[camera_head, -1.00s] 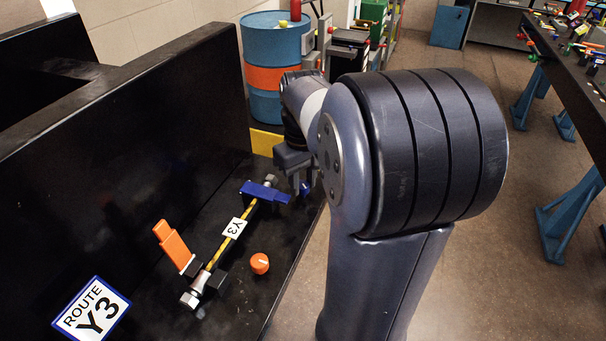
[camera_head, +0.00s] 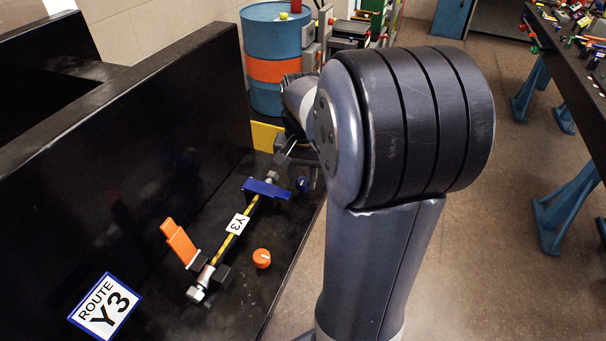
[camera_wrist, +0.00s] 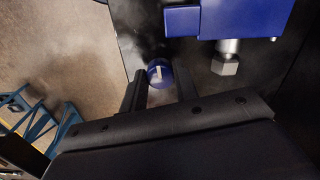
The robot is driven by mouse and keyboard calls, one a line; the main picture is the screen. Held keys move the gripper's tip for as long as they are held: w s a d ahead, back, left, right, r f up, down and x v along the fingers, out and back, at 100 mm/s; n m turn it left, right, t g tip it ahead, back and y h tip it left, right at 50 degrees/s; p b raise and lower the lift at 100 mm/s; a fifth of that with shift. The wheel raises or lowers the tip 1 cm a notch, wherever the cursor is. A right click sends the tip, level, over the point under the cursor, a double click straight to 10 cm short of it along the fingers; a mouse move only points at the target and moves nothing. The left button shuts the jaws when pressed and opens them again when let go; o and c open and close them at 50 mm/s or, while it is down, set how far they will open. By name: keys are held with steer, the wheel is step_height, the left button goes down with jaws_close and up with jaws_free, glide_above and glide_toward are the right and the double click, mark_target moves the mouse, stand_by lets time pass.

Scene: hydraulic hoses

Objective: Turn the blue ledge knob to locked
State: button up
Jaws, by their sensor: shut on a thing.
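The blue ledge knob (camera_head: 302,184) is a small round knob with a pale line on its face, near the ledge's right edge. In the wrist view the blue knob (camera_wrist: 160,74) sits between the two fingers of my gripper (camera_wrist: 161,88), which is shut on it. In the head view my gripper (camera_head: 300,172) is partly hidden by my arm. The blue lever (camera_head: 266,189) lies just left of the knob, at the far end of a yellow hose marked Y3 (camera_head: 238,224).
An orange knob (camera_head: 262,258) and a raised orange lever (camera_head: 180,243) are at the hose's near end. A blue and orange drum (camera_head: 268,60) stands behind.

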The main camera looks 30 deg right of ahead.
mark_target(303, 181)
steer(key=shift+m, duration=0.4)
steer(key=o, duration=1)
step_height(303, 181, up, 11)
steer(key=shift+f, duration=0.1)
stand_by(0.3)
step_height(303, 181, down, 11)
steer(key=shift+r, duration=0.1)
stand_by(0.4)
